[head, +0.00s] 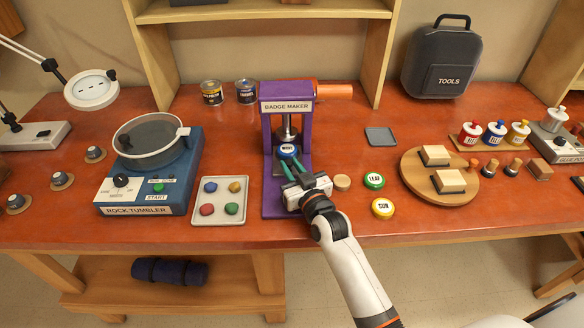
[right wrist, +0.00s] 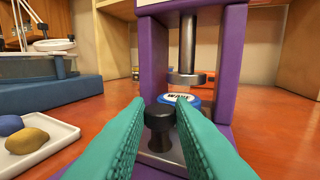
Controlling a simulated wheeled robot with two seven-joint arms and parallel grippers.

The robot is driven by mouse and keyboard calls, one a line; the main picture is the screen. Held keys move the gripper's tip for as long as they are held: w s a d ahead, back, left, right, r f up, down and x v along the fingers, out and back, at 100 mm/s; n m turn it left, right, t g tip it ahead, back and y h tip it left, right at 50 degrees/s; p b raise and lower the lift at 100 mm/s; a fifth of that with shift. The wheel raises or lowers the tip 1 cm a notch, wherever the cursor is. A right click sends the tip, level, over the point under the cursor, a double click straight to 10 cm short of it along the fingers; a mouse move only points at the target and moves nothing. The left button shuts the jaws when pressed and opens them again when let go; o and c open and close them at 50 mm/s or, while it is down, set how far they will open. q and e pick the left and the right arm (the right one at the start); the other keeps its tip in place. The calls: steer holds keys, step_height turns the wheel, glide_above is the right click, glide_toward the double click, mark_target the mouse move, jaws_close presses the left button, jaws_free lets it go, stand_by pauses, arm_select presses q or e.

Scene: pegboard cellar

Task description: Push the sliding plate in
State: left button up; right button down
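The badge maker (head: 264,196) is a purple press with a silver ram (right wrist: 187,79). Its sliding plate (right wrist: 158,160) is metal, with a black knob (right wrist: 160,125) at the front. A blue-rimmed badge lettered WAVE (head: 287,151) sits behind the knob, below the ram's level; I cannot tell whether it is exactly under the ram. My right gripper (head: 290,167) reaches in from the front. In the right wrist view, its teal fingers (right wrist: 160,104) flank the knob closely on both sides and look shut on it. My left gripper is not in view.
A tray of coloured stones (head: 219,221) and a rock tumbler (head: 148,197) stand left of the press. A wooden disc (head: 342,182), LEAF badge (head: 374,180) and SUN badge (head: 383,208) lie close to the right. A round wooden board (head: 412,178) is farther right.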

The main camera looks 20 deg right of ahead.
mark_target(291, 156)
steer(key=shift+w+d+b, duration=0.2)
steer(key=shift+w+b, duration=0.05)
steer(key=shift+w, duration=0.45)
steer(key=shift+w+d+b, duration=0.2)
steer(key=shift+w+d, duration=0.05)
steer(key=shift+w, duration=0.5)
steer(key=shift+w+d+b, duration=0.2)
steer(key=shift+w+b, duration=0.05)
steer(key=shift+w, duration=0.45)
steer(key=shift+r, duration=0.1)
steer(key=c, duration=1.5)
jaws_free()
steer(key=shift+o, duration=1.2)
steer(key=shift+w, duration=0.1)
steer(key=s, duration=0.4)
steer(key=s+d, duration=0.1)
steer(key=s, duration=0.3)
steer(key=s+b, duration=0.1)
steer(key=s, duration=0.3)
steer(key=shift+d, duration=0.2)
